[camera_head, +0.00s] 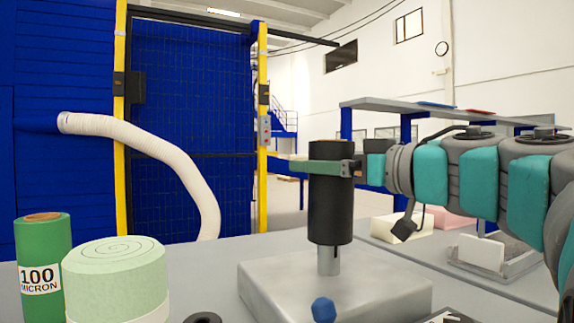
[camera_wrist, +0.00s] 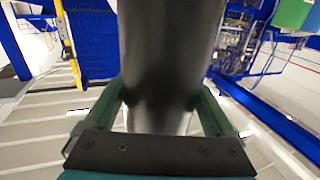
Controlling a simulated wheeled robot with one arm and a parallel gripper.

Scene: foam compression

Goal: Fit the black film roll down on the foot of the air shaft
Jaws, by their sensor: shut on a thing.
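The black film roll (camera_head: 330,212) is upright in the head view, with the air shaft (camera_head: 328,262) showing as a short grey stub below its lower end. The shaft rises from a grey metal base block (camera_head: 400,295). The roll's lower end is above the block, with a gap between them. My gripper (camera_head: 331,167) is shut on the roll near its upper part, coming from the right. In the wrist view the black roll (camera_wrist: 160,60) fills the middle between the two green fingers. How far the shaft reaches inside the roll is hidden.
A green "100 micron" roll (camera_head: 43,262) and a pale green foam roll (camera_head: 116,280) stand at the left. A blue knob (camera_head: 323,309) is at the block's front. A black ring (camera_head: 203,318) lies left of the block. Foam blocks (camera_head: 402,229) are behind at the right.

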